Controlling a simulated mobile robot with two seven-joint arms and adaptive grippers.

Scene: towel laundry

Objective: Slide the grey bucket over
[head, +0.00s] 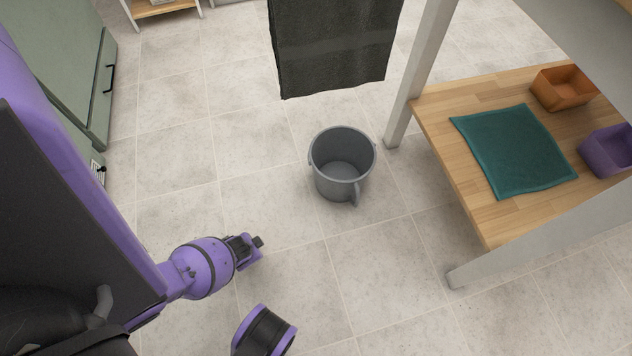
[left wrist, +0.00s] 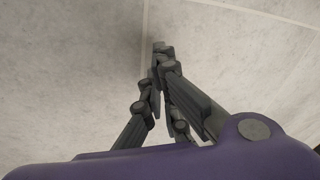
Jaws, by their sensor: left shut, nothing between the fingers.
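The grey bucket (head: 341,191) stands upright on the tiled floor near the middle of the head view. It looks empty, and its handle hangs down at the front. My left gripper (head: 259,241) is below and to the left of the bucket in the head view, apart from it. In the left wrist view the left gripper's fingers (left wrist: 159,48) are shut with nothing between them, over bare floor; the bucket does not show there. Part of my other arm shows at the bottom of the head view, but its gripper is not visible.
A dark towel (head: 335,45) hangs behind the bucket. A wooden table (head: 455,135) at right holds a teal towel (head: 513,150), an orange bin (head: 563,91) and a purple bin (head: 608,150). Its grey post (head: 420,70) stands close to the bucket. A green cabinet (head: 65,60) is at left. Floor left of the bucket is clear.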

